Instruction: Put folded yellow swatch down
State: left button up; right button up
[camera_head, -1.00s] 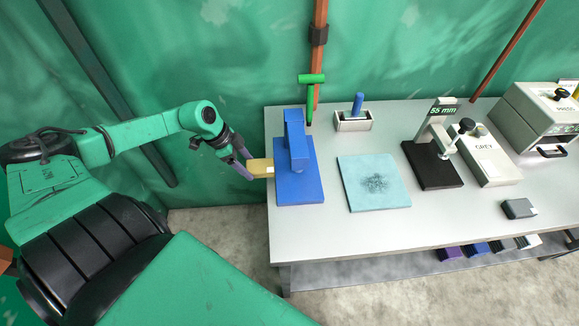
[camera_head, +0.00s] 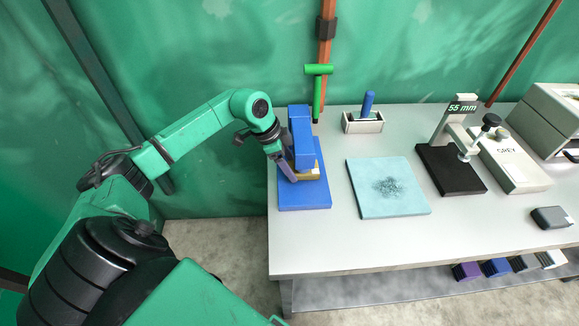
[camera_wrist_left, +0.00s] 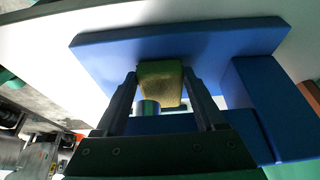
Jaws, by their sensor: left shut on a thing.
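The folded yellow swatch (camera_head: 309,173) is a small tan-yellow block in the jaws of my left gripper (camera_head: 292,176). It is over the blue stand's base (camera_head: 303,200), close to the upright blue column (camera_head: 301,135). I cannot tell whether it touches the base. In the left wrist view the swatch (camera_wrist_left: 160,82) sits between the two dark fingers of the left gripper (camera_wrist_left: 166,98), with the blue base (camera_wrist_left: 105,52) beyond it. The fingers hide part of the swatch in the head view. My right gripper is not in view.
A pale blue mat with a dark smudge (camera_head: 400,203) lies right of the stand. Farther right are a black-based 55 mm gauge (camera_head: 450,175), a GREY box (camera_head: 515,168) and a small dark block (camera_head: 550,217). A blue-handled tool holder (camera_head: 362,127) stands behind.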

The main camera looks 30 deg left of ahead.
pick_arm(q)
jog(key=o, duration=1.3)
jog(key=shift+a, duration=0.1)
jog(key=b+v, duration=0.2)
jog(key=v, duration=1)
